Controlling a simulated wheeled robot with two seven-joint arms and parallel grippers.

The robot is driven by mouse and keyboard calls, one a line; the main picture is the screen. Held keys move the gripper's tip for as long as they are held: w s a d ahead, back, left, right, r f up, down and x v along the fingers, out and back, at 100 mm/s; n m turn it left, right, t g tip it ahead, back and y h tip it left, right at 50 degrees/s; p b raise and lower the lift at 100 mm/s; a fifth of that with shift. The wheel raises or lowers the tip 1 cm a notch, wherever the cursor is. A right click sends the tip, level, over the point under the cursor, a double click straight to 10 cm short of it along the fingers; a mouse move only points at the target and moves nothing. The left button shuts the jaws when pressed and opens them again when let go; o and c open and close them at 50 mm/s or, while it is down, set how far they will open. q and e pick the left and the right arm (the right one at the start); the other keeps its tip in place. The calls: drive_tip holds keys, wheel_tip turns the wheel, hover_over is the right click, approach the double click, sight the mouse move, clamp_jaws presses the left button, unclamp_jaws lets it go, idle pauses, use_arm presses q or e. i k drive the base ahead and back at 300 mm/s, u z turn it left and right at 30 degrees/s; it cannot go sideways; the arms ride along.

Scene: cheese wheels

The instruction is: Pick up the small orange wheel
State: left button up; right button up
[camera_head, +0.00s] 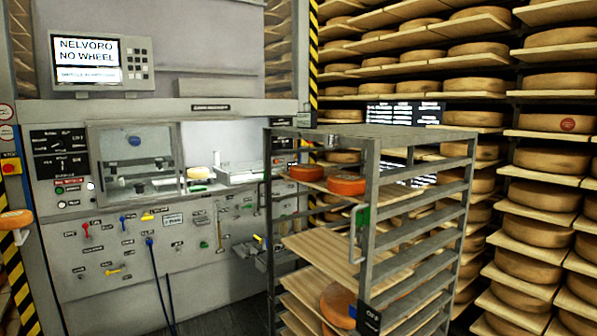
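Two small orange wheels lie side by side on the top board of the grey metal rack: the left orange wheel (306,173) is further back, and the right orange wheel (347,184) is nearer the rack's front post. A larger orange wheel (338,304) sits on a lower board, partly hidden by the post. Another orange wheel (14,219) is cut off by the left picture edge. I cannot tell for certain which one the task means. Neither of my grippers shows in the head view.
The rack (370,230) has open slots and stands right of a grey machine (120,240) with levers and a lit opening holding a pale wheel (199,173). Its screen (88,58) reads "NELVORO NO WHEEL". Shelves of brown wheels (550,160) fill the right side.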

sight(298, 172)
drive_tip(key=u, duration=0.1)
drive_tip(key=i, duration=1.7)
drive_tip(key=z, duration=0.5)
